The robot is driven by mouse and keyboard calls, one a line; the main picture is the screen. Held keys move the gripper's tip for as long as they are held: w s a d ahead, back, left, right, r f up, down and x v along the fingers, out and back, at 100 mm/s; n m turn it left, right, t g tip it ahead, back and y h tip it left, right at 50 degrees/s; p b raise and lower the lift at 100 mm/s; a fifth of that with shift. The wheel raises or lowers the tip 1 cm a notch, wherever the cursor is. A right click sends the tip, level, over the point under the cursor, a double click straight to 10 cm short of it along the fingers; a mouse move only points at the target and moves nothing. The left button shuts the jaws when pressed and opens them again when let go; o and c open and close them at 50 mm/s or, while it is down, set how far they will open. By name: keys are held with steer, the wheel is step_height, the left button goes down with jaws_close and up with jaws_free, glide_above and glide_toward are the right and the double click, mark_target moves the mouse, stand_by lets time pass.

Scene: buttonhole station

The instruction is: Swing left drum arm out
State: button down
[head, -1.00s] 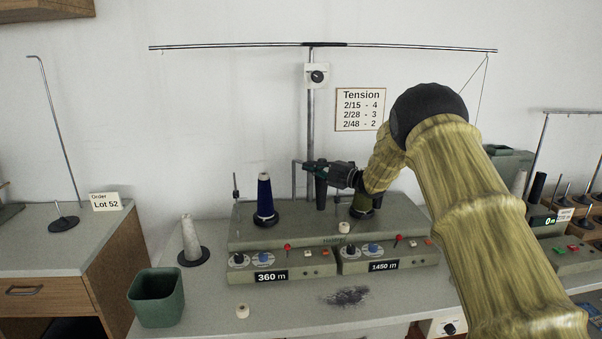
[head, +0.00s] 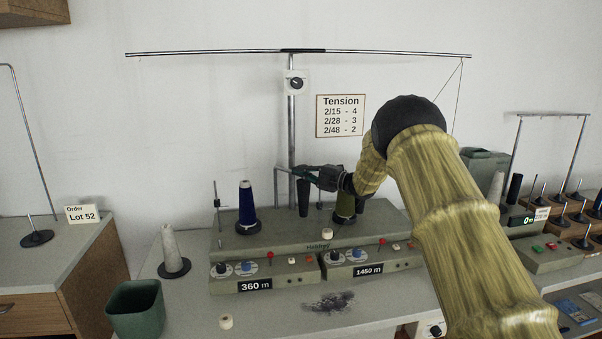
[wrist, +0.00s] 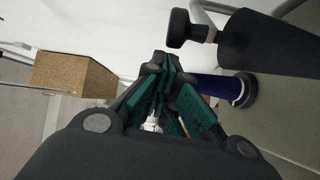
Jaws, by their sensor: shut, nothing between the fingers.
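The winding machine (head: 385,220) stands on the bench. A dark tapered drum (head: 303,199) stands at its middle beside a bent grey rod (head: 277,190), which I take to be the left drum arm. My gripper (head: 298,171) is shut and empty, just above and in front of the drum's top; I cannot tell whether they touch. In the wrist view my gripper's fingers (wrist: 162,65) lie together, and the dark drum (wrist: 272,42) with a black knob (wrist: 182,28) shows to their right. The blue cone (head: 247,205) stands left of the drum.
An olive cone (head: 345,207) stands right of the drum, under my wrist. A grey cone (head: 172,250) and green bin (head: 136,308) are at the left. An upright pole (head: 292,130) rises behind. Lint (head: 330,301) lies on the bench front.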

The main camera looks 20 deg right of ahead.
steer(key=s+a+b+v, duration=0.1)
steer(key=b+v, duration=0.2)
steer(key=v, duration=0.6)
steer(key=shift+s+r, duration=0.25)
steer(key=shift+s, duration=0.05)
